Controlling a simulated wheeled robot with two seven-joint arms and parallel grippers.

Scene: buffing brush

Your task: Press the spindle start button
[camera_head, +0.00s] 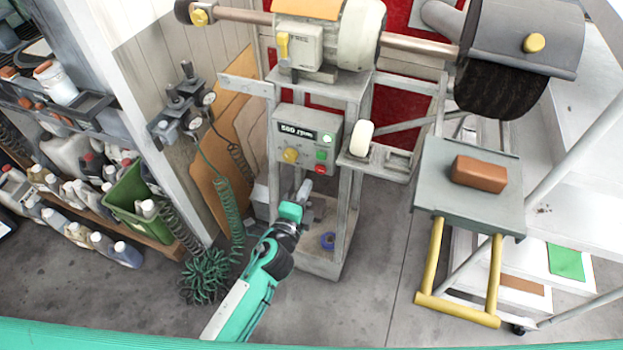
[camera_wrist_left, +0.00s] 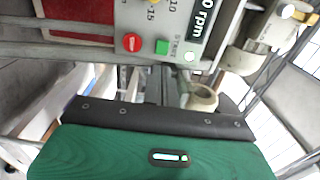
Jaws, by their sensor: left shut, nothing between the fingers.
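The spindle control panel (camera_head: 307,140) is a grey box under the motor, with a speed display reading in rpm. Its green start button (camera_head: 321,155) sits above a red button (camera_head: 320,168), with a yellow knob (camera_head: 290,155) to the left. In the left wrist view, the green button (camera_wrist_left: 162,46) lies between the red button (camera_wrist_left: 131,42) and a pale round lamp (camera_wrist_left: 189,57). My left gripper (camera_head: 304,188) is shut and empty, below the panel and apart from the buttons. Its fingers (camera_wrist_left: 162,84) also show in the left wrist view. My right gripper is not in view.
A buffing motor (camera_head: 355,35) with a long shaft and dark brush (camera_head: 500,90) stands above. A grey tray (camera_head: 430,165) with a brown block (camera_head: 479,173) and yellow handle is at right. Coiled green hoses (camera_head: 228,210) hang left of my arm.

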